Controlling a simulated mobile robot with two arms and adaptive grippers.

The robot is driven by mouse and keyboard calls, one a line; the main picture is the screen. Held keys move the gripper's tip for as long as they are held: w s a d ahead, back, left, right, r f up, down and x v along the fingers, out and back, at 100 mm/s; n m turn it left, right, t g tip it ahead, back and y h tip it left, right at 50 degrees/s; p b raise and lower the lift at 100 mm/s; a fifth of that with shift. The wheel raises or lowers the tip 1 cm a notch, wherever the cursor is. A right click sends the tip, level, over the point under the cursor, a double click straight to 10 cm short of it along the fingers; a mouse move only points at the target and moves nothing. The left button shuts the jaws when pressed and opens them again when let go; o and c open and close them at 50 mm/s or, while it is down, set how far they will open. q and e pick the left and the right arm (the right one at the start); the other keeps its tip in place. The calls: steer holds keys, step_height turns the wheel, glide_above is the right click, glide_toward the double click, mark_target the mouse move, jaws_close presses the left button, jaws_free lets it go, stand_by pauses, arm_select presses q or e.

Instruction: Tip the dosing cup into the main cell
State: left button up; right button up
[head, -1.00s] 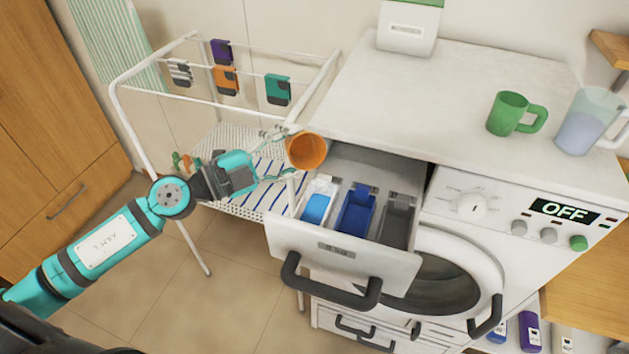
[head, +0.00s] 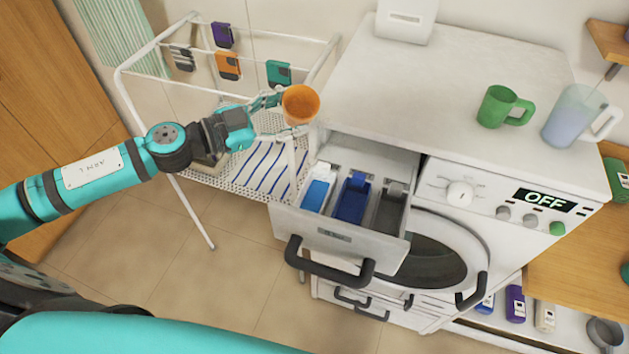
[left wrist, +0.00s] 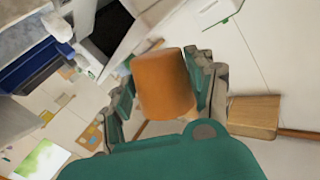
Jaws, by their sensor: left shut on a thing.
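The dosing cup (head: 300,107) is a small orange cup held in the air beyond the drawer's back left corner, near the washer top's left edge. It looks nearly upright, its mouth facing up toward the head camera. My left gripper (head: 281,113) is shut on the cup, with a finger on either side; the cup also shows in the left wrist view (left wrist: 163,83). The open detergent drawer (head: 330,234) has a light blue cell (head: 317,190) at left, a dark blue cell (head: 352,197) in the middle and a grey cell (head: 389,209) at right. My right gripper is out of view.
A white drying rack (head: 130,68) with several clips stands behind my left arm. The washer top (head: 430,85) holds a green mug (head: 497,106) and a clear jug (head: 573,115) at right; its middle is clear. The drawer handle (head: 325,272) juts out in front.

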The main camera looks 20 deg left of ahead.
mark_target(296, 99)
arm_select(q)
steer(key=shift+w+a+r+n, duration=0.15)
steer(key=shift+w+r+n, duration=0.1)
steer(key=shift+r+n, duration=0.1)
steer(key=shift+w+a+f+n+g, duration=0.25)
steer(key=shift+w+a+n, duration=0.35)
steer(key=shift+n, duration=0.45)
steer(key=shift+w+a+r+n+g, duration=0.1)
steer(key=shift+w+r+n+g, duration=0.25)
steer(key=shift+n, duration=0.35)
steer(key=shift+w, duration=0.1)
